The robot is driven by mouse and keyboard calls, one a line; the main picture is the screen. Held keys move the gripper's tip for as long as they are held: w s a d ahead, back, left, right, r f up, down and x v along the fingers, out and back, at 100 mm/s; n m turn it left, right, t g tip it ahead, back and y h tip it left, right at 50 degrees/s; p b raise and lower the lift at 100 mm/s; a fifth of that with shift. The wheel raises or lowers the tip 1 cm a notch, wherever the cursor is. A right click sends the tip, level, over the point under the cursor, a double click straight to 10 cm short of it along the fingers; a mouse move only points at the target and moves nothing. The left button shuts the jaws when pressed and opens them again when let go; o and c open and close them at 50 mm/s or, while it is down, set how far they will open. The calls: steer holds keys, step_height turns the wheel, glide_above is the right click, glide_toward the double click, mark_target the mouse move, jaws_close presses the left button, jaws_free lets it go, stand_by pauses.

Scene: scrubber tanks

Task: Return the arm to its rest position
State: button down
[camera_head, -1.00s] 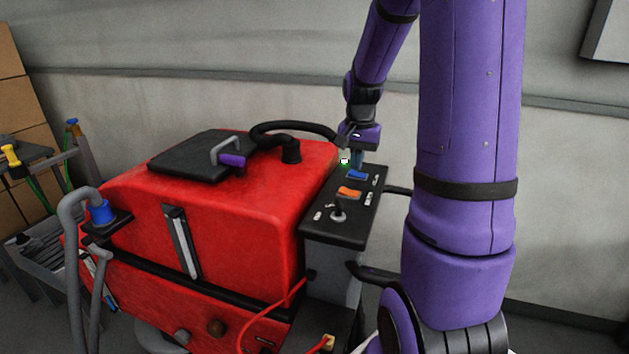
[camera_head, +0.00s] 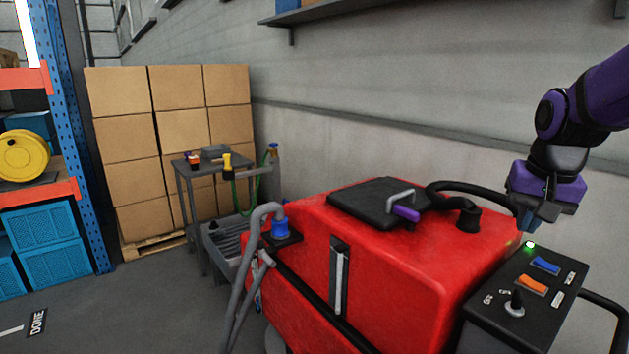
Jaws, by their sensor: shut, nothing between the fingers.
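My gripper (camera_head: 529,222) is at the right of the head view, at the end of my purple arm. It points down just above the back edge of the black control panel (camera_head: 489,308). The fingers are shut with nothing seen between them. I cannot tell whether the fingertips touch the panel. The panel carries a lit green light (camera_head: 530,245), a blue switch (camera_head: 545,266), an orange switch (camera_head: 532,285) and a knob (camera_head: 514,303). Most of my arm is outside the picture on the right.
The red scrubber tank (camera_head: 420,262) stands left of the panel, with a black lid (camera_head: 376,200) and a black hose (camera_head: 462,192) on top. A grey wall is behind. A small table (camera_head: 187,180), stacked boxes (camera_head: 185,130) and shelving (camera_head: 80,150) are at left. Floor is open at lower left.

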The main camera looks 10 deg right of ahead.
steer(key=s+a+r+n+t, duration=0.3)
steer(key=s+a+n, duration=0.3)
steer(key=s+a, duration=0.4)
steer(key=shift+s+a+r+y, duration=0.3)
steer(key=shift+s+r, duration=0.35)
steer(key=shift+s, duration=0.35)
steer(key=shift+d, duration=0.1)
stand_by(1.0)
